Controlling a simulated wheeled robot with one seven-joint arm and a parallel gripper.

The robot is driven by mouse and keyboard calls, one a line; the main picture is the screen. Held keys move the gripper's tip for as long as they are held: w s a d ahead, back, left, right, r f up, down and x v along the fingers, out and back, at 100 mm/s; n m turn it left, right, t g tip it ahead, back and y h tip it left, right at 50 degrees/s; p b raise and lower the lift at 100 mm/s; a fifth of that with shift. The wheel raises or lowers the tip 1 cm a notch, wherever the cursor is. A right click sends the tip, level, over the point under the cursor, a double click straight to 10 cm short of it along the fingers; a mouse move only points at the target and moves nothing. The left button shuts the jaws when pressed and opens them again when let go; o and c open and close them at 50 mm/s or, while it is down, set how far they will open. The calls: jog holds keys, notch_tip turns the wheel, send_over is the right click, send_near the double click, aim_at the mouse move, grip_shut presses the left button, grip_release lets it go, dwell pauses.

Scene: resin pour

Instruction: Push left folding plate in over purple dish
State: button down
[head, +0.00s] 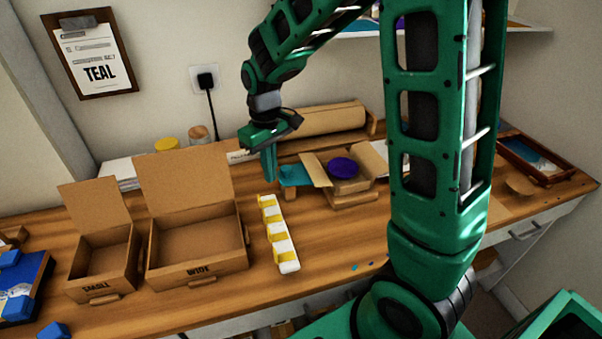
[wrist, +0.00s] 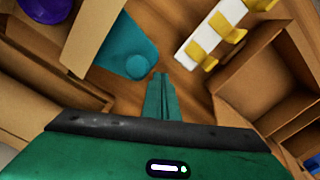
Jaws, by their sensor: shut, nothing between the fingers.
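The left folding plate (head: 293,175) is a flat teal panel left of a small open cardboard box (head: 350,187); its round knob (wrist: 138,66) shows in the wrist view. The box's left cardboard flap (head: 315,169) stands tilted outward between the plate and the purple dish (head: 343,167). The dish sits in the box with its top uncovered; only its edge shows in the wrist view (wrist: 40,8). My gripper (head: 270,178) points down just left of the plate, shut and empty. Its fingertips (wrist: 160,76) appear close beside the knob; I cannot tell if they touch.
A white strip with yellow pieces (head: 280,238) lies in front of my gripper. The open WIDE box (head: 195,248) and SMALL box (head: 103,262) stand to the left. A brown paper roll (head: 320,120) lies behind. Bare wood shows in front of the folding box.

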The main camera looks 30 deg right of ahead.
aim_at(298, 173)
dwell(0.3)
jog(key=shift+s+d, duration=0.25)
jog(key=shift+d, duration=1)
jog(key=shift+s+d, duration=0.25)
jog(key=shift+d, duration=1)
jog(key=shift+s+d, duration=0.25)
jog(key=shift+d, duration=1)
jog(key=shift+w+a, duration=0.3)
jog(key=shift+a, duration=1.2)
jog(key=shift+w+a, duration=0.3)
jog(key=shift+a, duration=1.15)
jog(key=shift+w+a, duration=0.3)
jog(key=shift+a, duration=1.2)
notch_tip(298, 173, up, 10)
